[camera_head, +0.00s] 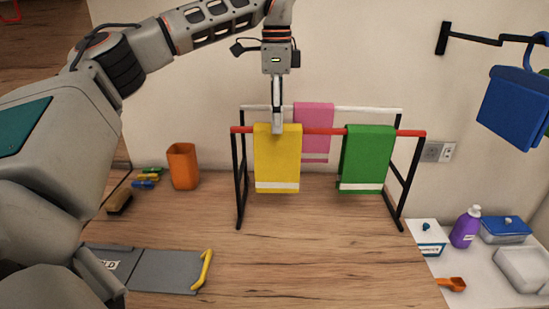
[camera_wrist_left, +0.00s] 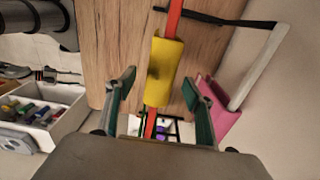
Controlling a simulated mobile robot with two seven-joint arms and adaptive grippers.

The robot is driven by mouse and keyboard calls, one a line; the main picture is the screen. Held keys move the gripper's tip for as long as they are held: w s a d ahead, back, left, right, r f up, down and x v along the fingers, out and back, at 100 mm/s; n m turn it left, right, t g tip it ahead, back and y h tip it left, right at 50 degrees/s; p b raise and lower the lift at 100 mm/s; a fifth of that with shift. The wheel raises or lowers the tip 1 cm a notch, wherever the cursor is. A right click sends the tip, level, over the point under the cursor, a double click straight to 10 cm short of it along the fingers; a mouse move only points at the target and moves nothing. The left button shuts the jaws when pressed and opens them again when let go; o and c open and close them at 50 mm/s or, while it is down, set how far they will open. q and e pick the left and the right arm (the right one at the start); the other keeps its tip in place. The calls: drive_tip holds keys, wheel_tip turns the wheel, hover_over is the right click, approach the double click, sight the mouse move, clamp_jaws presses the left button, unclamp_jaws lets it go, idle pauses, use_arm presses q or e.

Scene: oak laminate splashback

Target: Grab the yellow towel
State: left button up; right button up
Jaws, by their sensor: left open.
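The yellow towel (camera_head: 277,160), with a white stripe near its lower edge, hangs over the red front rail of a drying rack (camera_head: 322,131). My left gripper (camera_head: 277,128) points down at the towel's top edge from above, seen side-on in the head view. In the left wrist view the gripper (camera_wrist_left: 158,84) is open, with one finger on each side of the yellow towel (camera_wrist_left: 165,66). Both fingers look apart from the cloth there. The wrist housing hides the lower part of that view. My right gripper is in neither view.
A green towel (camera_head: 366,157) hangs to the right on the red rail. A pink towel (camera_head: 315,120) hangs on the white rail behind. An orange cup (camera_head: 183,166) stands left of the rack. A blue cloth (camera_head: 514,106) hangs from a wall arm at right.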

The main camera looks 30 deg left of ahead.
sight(277, 160)
use_arm(q)
drive_tip(key=shift+s+a+f, duration=0.1)
drive_tip(key=shift+s+f, duration=0.1)
drive_tip(key=shift+w+f, duration=0.15)
drive_tip(key=shift+f, duration=0.4)
drive_tip(key=shift+w+f, duration=0.15)
drive_tip(key=shift+f, duration=0.35)
drive_tip(key=shift+f+p, duration=0.4)
drive_tip(key=shift+f, duration=2.25)
drive_tip(key=c, duration=1.3)
